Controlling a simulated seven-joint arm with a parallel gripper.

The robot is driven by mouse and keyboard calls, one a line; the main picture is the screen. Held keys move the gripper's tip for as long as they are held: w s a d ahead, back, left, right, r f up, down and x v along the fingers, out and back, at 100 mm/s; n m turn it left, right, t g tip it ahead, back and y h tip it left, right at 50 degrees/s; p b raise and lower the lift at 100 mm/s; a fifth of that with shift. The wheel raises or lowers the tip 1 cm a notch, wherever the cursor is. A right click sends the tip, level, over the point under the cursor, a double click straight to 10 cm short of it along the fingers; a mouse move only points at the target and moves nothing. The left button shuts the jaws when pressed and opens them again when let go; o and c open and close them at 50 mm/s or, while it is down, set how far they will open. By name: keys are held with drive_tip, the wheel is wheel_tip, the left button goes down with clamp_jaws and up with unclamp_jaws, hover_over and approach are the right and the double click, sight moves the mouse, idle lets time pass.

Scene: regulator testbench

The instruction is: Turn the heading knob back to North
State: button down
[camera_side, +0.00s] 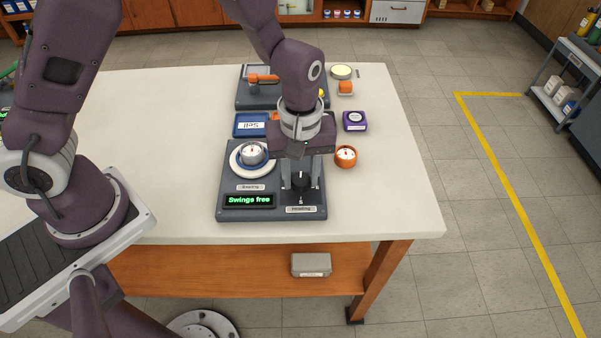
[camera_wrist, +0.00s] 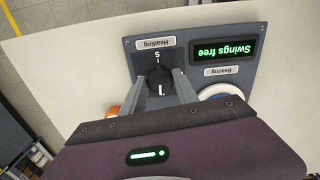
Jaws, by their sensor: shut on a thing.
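The heading knob (camera_side: 300,182) is a black round knob on the right side of the grey testbench panel (camera_side: 235,203), above a "Heading" label. My gripper (camera_side: 301,185) reaches down over it with a finger on either side, shut on the knob. In the wrist view the knob (camera_wrist: 159,80) sits between the two grey fingers, with a white mark on its top. A letter that looks like "S" shows on the panel beside it. A display (camera_side: 249,200) reads "Swings free" in green. A white and blue bearing dial (camera_side: 252,155) is on the panel's left.

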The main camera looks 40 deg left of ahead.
sight(300, 179)
drive_tip(key=shift+n, duration=0.6)
drive_tip(key=c, duration=0.9)
unclamp_jaws()
drive_tip(key=shift+c, duration=0.2)
wheel_tip(300, 179, up, 7)
drive_tip(key=shift+r, duration=0.1)
